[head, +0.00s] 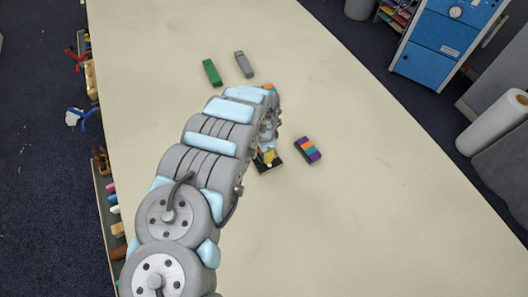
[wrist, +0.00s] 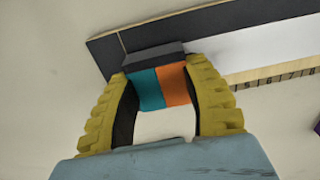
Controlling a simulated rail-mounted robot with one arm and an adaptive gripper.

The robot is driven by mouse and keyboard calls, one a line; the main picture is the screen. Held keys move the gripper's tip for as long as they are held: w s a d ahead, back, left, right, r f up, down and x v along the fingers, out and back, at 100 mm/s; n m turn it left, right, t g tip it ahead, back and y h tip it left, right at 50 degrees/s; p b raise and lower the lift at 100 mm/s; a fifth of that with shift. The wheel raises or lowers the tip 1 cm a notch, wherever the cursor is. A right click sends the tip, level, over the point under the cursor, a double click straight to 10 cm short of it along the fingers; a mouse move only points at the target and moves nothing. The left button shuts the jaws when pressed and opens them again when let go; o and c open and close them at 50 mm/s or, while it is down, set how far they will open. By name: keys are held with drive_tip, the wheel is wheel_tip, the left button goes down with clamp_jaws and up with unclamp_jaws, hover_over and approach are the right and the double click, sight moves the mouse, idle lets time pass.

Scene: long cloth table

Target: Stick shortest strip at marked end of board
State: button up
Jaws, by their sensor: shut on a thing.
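My gripper (wrist: 158,100) has its yellow fingers shut on a short strip (wrist: 160,87) with one teal and one orange segment and a dark grey edge. The strip is at the dark end of the board (wrist: 105,52) in the wrist view; whether it touches the board I cannot tell. A thin tan line crosses this dark end. In the head view my arm hides most of the board, and a dark corner (head: 264,166) shows by my gripper (head: 268,156). A longer striped strip (head: 308,149) in orange, teal and purple lies to the right.
A green block (head: 212,73) and a grey block (head: 244,64) lie farther up the table (head: 390,210). The board has a white area (wrist: 260,45) and a numbered scale (wrist: 275,75) along one edge. The table's right side is clear.

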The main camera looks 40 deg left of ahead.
drive_tip(key=shift+f, duration=0.25)
drive_tip(key=o, duration=1.1)
drive_tip(key=shift+r, duration=0.15)
drive_tip(key=shift+r, duration=3.65)
